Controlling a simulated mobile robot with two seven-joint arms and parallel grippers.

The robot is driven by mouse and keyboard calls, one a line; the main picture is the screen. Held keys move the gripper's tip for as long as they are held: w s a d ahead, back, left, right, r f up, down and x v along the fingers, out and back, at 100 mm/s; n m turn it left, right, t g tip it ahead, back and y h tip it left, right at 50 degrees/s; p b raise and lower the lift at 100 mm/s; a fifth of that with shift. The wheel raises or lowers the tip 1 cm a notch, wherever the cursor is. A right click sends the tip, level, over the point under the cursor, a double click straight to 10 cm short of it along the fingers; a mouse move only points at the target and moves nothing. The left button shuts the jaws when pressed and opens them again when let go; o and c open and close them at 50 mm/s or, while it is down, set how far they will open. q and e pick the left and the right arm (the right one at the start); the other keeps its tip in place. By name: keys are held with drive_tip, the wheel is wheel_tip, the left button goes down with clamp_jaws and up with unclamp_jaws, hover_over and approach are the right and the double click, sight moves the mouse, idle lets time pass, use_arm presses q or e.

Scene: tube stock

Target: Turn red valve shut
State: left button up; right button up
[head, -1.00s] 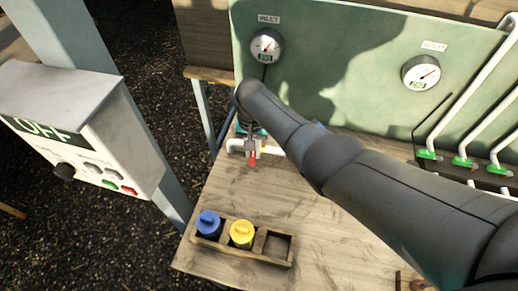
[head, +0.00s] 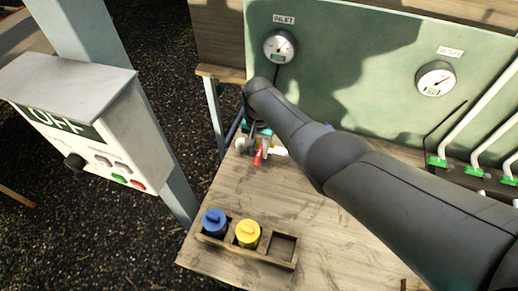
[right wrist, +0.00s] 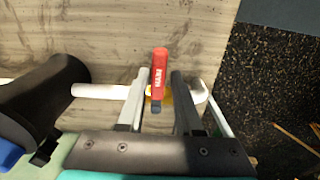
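The red valve handle (head: 258,156) sits on a white pipe at the back left of the wooden bench, below the inlet gauge. In the right wrist view the red handle (right wrist: 160,68) bears white lettering and lies in line with the fingers, across the white pipe (right wrist: 100,91). A small yellow part shows beneath it. My right gripper (right wrist: 160,80) is open, with one finger on each side of the handle; gaps show on both sides. In the head view my right gripper (head: 256,140) is partly hidden by its own arm. My left gripper is out of view.
A wooden rack (head: 270,257) holds a blue-capped (head: 214,222) and a yellow-capped item (head: 247,233); its right slot is empty. A green panel with inlet (head: 280,46) and outlet (head: 436,79) gauges stands behind. A control box (head: 90,125) reading OFF is at left.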

sight(259, 153)
drive_tip(key=shift+o, duration=1.2)
drive_tip(key=shift+r, duration=0.3)
wheel_tip(259, 153, up, 5)
drive_tip(key=p, duration=0.3)
drive_tip(key=shift+r, duration=0.1)
wheel_tip(259, 153, up, 9)
drive_tip(key=p, duration=0.1)
drive_tip(key=shift+r, duration=0.2)
